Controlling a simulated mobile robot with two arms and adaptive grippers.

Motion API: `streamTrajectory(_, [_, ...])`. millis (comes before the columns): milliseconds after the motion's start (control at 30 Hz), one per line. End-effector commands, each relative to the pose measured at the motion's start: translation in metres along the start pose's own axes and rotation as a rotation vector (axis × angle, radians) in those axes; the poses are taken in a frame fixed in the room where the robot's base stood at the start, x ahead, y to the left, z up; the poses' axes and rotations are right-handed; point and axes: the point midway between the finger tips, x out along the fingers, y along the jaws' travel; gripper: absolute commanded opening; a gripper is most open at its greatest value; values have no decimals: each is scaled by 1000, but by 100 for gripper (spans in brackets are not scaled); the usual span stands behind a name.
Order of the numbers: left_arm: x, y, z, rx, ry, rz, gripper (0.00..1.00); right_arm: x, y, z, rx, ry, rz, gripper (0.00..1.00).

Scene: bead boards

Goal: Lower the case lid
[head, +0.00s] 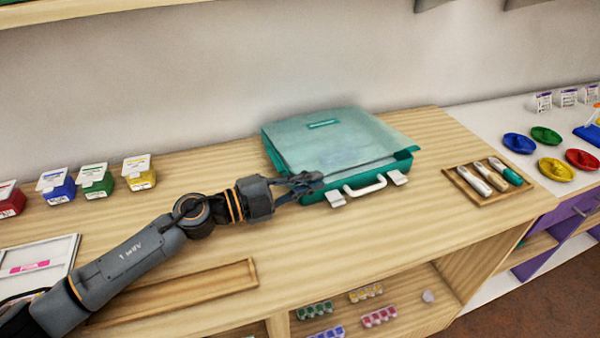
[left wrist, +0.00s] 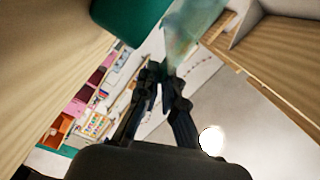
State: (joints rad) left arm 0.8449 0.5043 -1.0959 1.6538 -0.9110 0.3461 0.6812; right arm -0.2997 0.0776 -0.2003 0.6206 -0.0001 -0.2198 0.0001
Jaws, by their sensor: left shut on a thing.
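The teal case (head: 345,188) lies on the wooden counter, with its white handle (head: 365,187) and two white latches toward the front. Its translucent lid (head: 330,140) lies low over the base, tilted, with a narrow gap along the front. My left gripper (head: 308,182) is at the lid's front left corner, shut on the lid edge. In the left wrist view the fingertips (left wrist: 165,76) meet at the translucent lid (left wrist: 190,35), and the teal base (left wrist: 122,20) shows at upper left. The fingers hide that corner of the case. My right gripper is not in view.
Lidded colored tubs, including a yellow one (head: 140,172), stand at the left. A wooden tray (head: 470,198) with several pens or tools lies right of the case. An empty shallow wooden tray (head: 250,285) lies at the front. The counter around the case is clear.

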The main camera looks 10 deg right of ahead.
Motion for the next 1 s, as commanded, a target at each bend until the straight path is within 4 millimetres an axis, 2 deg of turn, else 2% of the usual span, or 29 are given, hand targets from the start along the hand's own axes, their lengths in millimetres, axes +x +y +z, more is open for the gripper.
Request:
streamTrajectory(400, [1, 2, 2, -6, -3, 0, 0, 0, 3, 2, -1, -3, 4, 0])
streamTrajectory(433, [1, 2, 2, -5, -3, 0, 13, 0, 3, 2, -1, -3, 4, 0])
streamTrajectory(500, [1, 2, 2, -5, -3, 0, 27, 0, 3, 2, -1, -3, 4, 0])
streamTrajectory(833, [0, 1, 1, -3, -1, -1, 27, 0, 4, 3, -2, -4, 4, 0])
streamTrajectory(1000, [-18, 2, 2, -4, -4, 0, 27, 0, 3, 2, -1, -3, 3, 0])
